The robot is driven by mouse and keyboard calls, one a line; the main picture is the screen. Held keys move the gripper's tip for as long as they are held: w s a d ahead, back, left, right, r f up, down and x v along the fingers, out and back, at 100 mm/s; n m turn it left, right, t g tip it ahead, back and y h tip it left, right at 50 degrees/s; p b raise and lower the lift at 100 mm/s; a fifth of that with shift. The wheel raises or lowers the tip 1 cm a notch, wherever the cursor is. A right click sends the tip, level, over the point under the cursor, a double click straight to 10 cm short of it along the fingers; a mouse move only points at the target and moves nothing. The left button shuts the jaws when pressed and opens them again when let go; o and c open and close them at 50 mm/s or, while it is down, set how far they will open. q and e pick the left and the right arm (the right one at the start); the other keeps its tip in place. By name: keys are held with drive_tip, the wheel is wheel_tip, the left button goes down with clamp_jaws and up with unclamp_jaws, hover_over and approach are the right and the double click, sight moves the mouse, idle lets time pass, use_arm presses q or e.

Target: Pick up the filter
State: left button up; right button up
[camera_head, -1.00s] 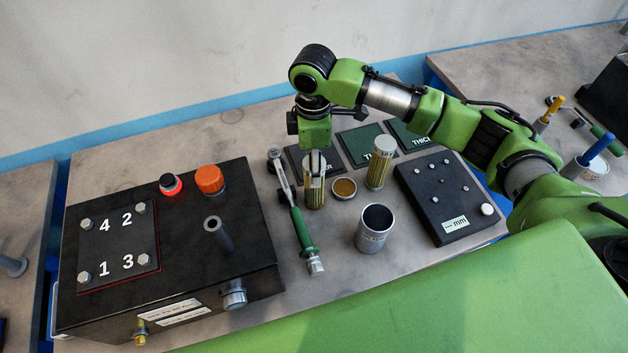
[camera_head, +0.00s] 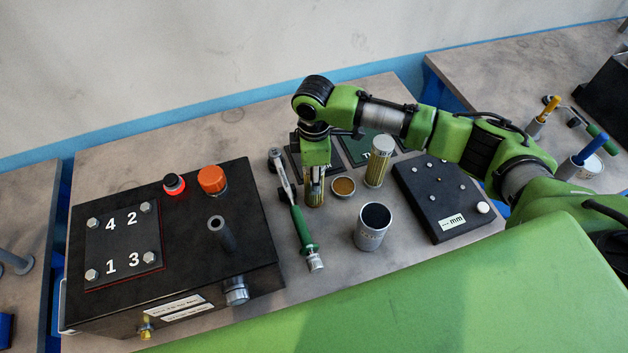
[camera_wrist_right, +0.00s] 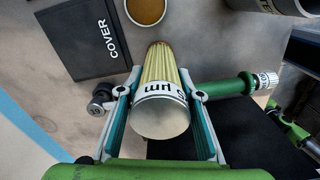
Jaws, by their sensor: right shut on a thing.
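A pleated yellow filter (camera_head: 314,196) with a pale, lettered end cap stands on the table just right of the green-handled tool. My right gripper (camera_head: 315,177) reaches down from above, shut around its upper end. In the right wrist view the cap of the filter (camera_wrist_right: 163,112) sits between the two teal-lined fingers of the gripper (camera_wrist_right: 163,92), and its pleated body points away. Its base appears to rest on the table. A second similar filter (camera_head: 377,168) stands upright to the right, apart from the gripper. My left gripper is not in view.
A round tan-filled dish (camera_head: 343,187) and an open metal cup (camera_head: 371,228) stand to the right. The green-handled tool (camera_head: 303,229) lies close on the left, beside a black box (camera_head: 190,262) with buttons. A black "mm" plate (camera_head: 442,200) lies further right. Dark labelled mats lie behind.

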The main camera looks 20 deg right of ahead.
wheel_tip(320, 180, up, 4)
drive_tip(key=shift+s+a+f+b, duration=0.15)
drive_tip(key=shift+f+b, duration=0.1)
drive_tip(key=shift+b, duration=0.7)
drive_tip(key=s+a+r+b, duration=0.2)
drive_tip(key=s+a+r, duration=0.1)
drive_tip(key=s+r, duration=0.6)
drive_tip(key=s, duration=0.4)
drive_tip(key=shift+s+a+r, duration=0.15)
drive_tip(key=shift+r, duration=0.15)
